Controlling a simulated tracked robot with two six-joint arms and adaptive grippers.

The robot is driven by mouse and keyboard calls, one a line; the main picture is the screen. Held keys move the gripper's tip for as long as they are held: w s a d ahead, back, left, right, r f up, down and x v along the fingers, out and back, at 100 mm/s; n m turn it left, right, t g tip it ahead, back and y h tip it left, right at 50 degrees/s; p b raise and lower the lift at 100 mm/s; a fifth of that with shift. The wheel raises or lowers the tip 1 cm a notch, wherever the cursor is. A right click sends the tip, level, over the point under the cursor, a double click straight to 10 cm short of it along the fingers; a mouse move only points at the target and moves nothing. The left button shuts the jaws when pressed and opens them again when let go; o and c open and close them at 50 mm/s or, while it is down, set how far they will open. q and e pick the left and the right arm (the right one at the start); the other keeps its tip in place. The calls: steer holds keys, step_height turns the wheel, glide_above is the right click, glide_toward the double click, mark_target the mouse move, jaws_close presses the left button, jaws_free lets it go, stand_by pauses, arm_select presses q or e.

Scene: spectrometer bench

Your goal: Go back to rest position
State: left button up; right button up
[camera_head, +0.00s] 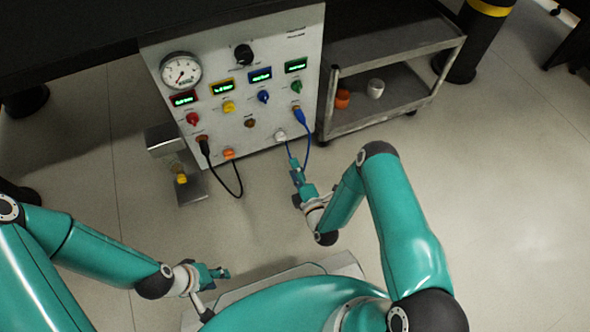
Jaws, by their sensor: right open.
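My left gripper (222,273) is at the lower left, low over my own base and far from the panel. Its fingers are small and I cannot tell how far apart they are. My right gripper (296,182) is open, in front of the lower right part of the instrument panel (180,123).
A black cable (238,182) hangs in a loop from the panel's lower left. A small stand with a yellow part (181,179) is left of it. A grey shelf cart (390,103) holds an orange cup (342,98) and a white cup (375,88). The floor at right is clear.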

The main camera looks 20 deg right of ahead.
stand_by(0.4)
steer(key=w+a+r+g+y+p, duration=0.1)
steer(key=w+r+p, duration=0.15)
steer(key=r, duration=0.55)
steer(key=w+a+r+g+y+p, duration=0.1)
steer(key=w+r+p, duration=0.15)
steer(key=r, duration=0.55)
steer(key=s+a+f+m+g+p, duration=0.1)
steer(key=s+f+m+g, duration=0.1)
steer(key=s+m+g, duration=0.6)
steer(key=s+a+f+m+g+y, duration=0.1)
steer(key=s+a+f+m+g, duration=0.3)
steer(key=s, duration=0.7)
steer(key=s+d+f+m+g+p, duration=0.1)
steer(key=s+m+g, duration=0.2)
steer(key=s+m, duration=0.55)
step_height(320, 180, up, 38)
steer(key=s+p, duration=0.1)
steer(key=p, duration=3.6)
steer(key=shift+s+a+p, duration=0.2)
steer(key=shift+p, duration=0.15)
steer(key=shift+f, duration=0.15)
